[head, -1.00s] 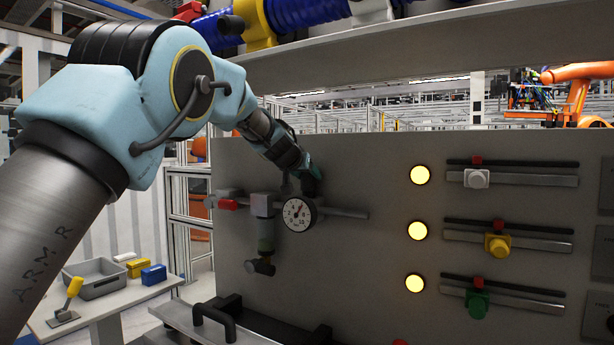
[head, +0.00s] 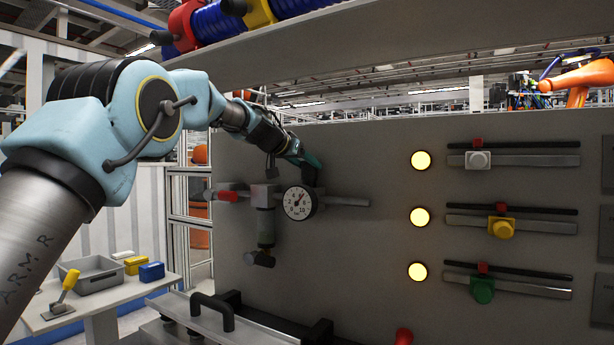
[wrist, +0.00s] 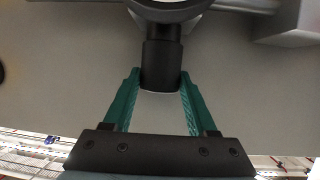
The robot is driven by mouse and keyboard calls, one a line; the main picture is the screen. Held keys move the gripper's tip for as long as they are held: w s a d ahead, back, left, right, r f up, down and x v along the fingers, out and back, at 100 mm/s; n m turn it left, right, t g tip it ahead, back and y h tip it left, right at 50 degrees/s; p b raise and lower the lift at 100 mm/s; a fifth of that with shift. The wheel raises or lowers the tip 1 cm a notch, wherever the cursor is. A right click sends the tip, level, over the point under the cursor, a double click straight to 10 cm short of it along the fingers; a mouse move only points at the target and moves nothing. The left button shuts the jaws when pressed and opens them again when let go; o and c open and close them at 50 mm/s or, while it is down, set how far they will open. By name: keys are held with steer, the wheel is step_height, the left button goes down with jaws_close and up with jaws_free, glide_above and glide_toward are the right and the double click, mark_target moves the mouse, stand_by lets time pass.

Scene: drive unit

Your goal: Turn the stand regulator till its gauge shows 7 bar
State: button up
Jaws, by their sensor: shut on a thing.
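The stand regulator (head: 265,222) is mounted on the grey panel, with its round white gauge (head: 298,203) facing me. The gauge needle points up and to the right, around the 6 mark; the exact reading is too small to tell. My gripper (head: 311,176) is at the top right of the gauge, reaching down from above. In the wrist view its green fingers (wrist: 161,80) are on both sides of the dark round knob (wrist: 162,62) and shut on it. The gauge's dark rim (wrist: 172,12) shows at the top edge there.
The panel (head: 370,260) carries several lit yellow lamps and sliders with white, yellow and green knobs on the right. A shelf (head: 400,52) hangs above the arm. A black handle (head: 212,310) sticks out below. A side table (head: 110,302) with a grey bin stands at left.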

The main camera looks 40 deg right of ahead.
stand_by(0.3)
steer(key=o, duration=1.4)
steer(key=shift+c, duration=0.2)
steer(key=b+v, duration=0.4)
steer(key=v, duration=0.6)
steer(key=shift+a+r+b, duration=0.25)
steer(key=shift+a+b, duration=0.1)
